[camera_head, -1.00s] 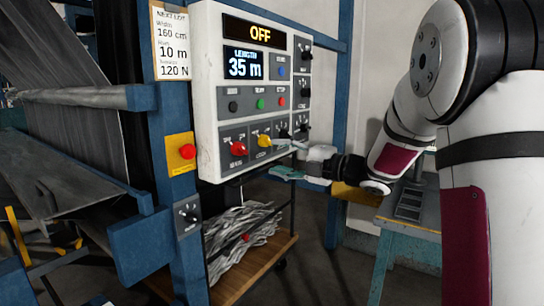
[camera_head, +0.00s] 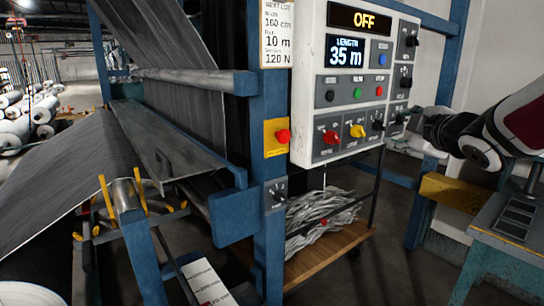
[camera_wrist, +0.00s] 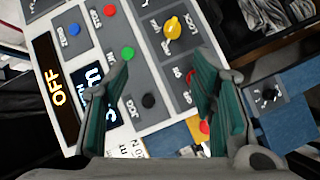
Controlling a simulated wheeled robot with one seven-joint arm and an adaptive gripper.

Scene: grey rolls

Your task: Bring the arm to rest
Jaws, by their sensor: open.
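My gripper (camera_wrist: 155,95) is open and empty in the wrist view, its two green-padded fingers spread in front of the control panel (camera_wrist: 135,70). The head view shows my gripper partly, at the right edge of the white control panel (camera_head: 309,75), with the arm leading off to the right. I cannot tell the gap between the fingers and the panel. The upper display (camera_head: 358,19) reads OFF and the length display (camera_head: 345,53) reads 35 m.
A red button (camera_head: 283,136) on a yellow plate and a black knob (camera_head: 278,194) sit on the blue frame post. A blue-green table (camera_head: 510,255) stands at the lower right, below my arm. Grey fabric (camera_head: 75,175) runs at the left. A wooden shelf (camera_head: 325,262) holds pale scraps.

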